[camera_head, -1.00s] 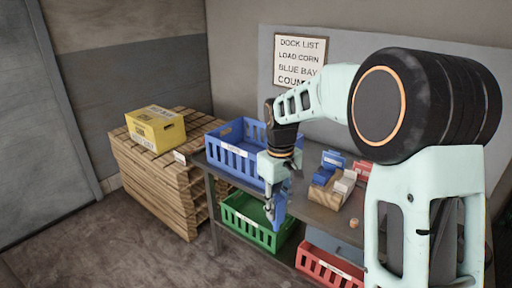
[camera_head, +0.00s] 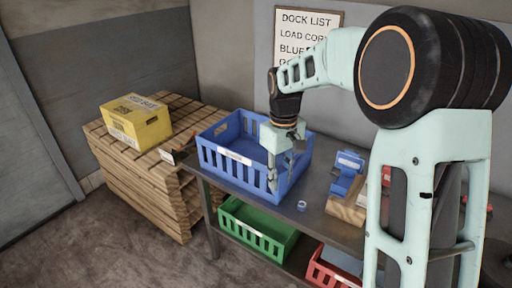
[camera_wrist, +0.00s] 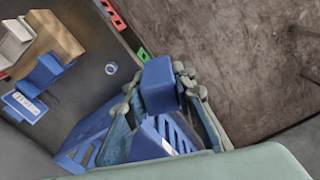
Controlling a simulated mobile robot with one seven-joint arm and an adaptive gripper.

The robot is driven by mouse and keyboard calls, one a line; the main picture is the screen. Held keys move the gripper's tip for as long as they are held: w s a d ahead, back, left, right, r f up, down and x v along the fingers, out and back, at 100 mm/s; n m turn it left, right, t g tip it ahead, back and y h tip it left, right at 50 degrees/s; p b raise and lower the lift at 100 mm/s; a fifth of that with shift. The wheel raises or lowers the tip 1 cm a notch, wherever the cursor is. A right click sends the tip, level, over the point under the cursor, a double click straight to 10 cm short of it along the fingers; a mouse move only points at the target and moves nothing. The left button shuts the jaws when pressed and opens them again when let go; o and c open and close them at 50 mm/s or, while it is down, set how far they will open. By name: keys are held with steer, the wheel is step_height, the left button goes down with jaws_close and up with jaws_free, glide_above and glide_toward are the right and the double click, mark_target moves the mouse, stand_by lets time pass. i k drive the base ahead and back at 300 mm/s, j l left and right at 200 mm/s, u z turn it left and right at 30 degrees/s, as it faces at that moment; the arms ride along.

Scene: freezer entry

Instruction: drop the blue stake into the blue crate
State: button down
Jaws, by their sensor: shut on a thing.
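The blue crate (camera_head: 228,165) stands on the metal table, with slatted walls and a white label on its front. My gripper (camera_head: 272,184) points down at the crate's front right part, overlapping its wall in the head view. In the wrist view my gripper (camera_wrist: 163,85) is shut on the blue stake (camera_wrist: 160,82), whose blunt blue end shows between the fingers. Slatted blue crate walls (camera_wrist: 88,140) show behind the fingers there. In the head view the stake is hard to tell from the blue crate, and I cannot tell whether it is inside the rim.
A wooden holder (camera_head: 342,210) with a blue item (camera_head: 347,172) stands right of the crate. A small round object (camera_head: 301,206) lies on the table. A green crate (camera_head: 256,228) and a red crate (camera_head: 325,272) are below. A yellow box (camera_head: 136,122) sits on stacked pallets.

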mark_target(245, 154)
steer(key=i+j+z, duration=0.3)
steer(key=i+j, duration=0.65)
steer(key=i, duration=0.15)
